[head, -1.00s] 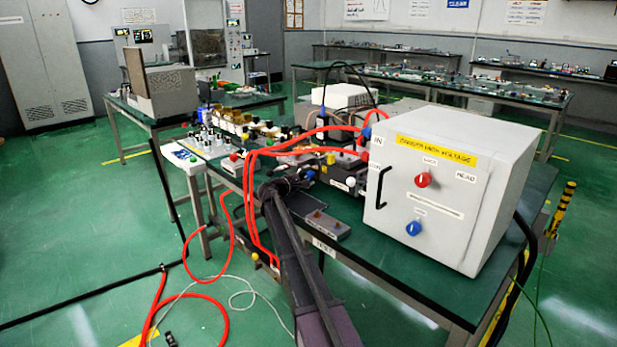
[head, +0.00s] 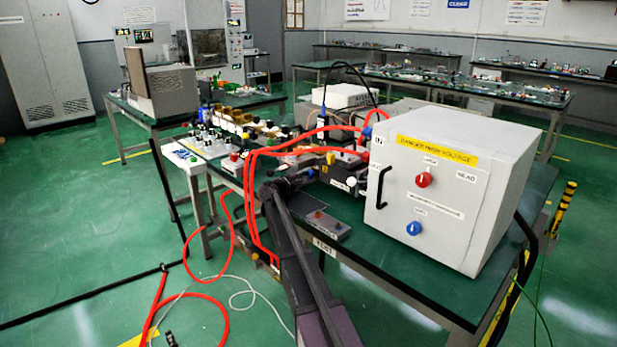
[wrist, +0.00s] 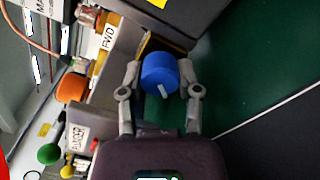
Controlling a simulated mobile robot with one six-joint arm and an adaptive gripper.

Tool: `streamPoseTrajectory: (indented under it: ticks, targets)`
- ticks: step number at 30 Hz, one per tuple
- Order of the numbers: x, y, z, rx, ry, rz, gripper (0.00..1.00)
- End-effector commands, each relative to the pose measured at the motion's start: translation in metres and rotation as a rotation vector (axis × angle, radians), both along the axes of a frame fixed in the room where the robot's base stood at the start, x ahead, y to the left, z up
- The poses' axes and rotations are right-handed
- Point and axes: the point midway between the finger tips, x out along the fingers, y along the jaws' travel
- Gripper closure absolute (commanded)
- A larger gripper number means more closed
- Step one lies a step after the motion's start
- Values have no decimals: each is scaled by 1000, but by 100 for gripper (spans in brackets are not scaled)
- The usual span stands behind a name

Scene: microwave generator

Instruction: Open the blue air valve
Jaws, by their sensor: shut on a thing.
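In the wrist view a round blue valve knob (wrist: 160,73) with a short white pointer mark sits between the two fingers of my gripper (wrist: 161,72). The fingers are closed against its left and right sides. The pointer mark shows on the knob's lower face, tilted a little.
A white high-voltage box (head: 440,190) stands to the right, with a red knob (head: 423,180) and another blue knob (head: 413,228) on its front. Red hoses (head: 250,200) hang left of my arm. A small grey box (head: 318,225) lies near the table edge.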

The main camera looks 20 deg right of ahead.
Motion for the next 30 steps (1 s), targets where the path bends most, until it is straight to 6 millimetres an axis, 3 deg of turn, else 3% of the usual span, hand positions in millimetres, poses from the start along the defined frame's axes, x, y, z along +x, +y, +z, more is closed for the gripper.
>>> streamPoseTrajectory:
  ticks: [1, 4, 5, 20, 30]
  targets:
    - [0, -2, 0, -2, -1, -3, 53]
    - [0, -2, 0, -1, 0, -3, 23]
    - [0, -2, 0, -1, 0, -3, 21]
    - [-2, 3, 0, 0, -1, -1, 21]
    - [-14, 37, 0, 0, 0, 0, 21]
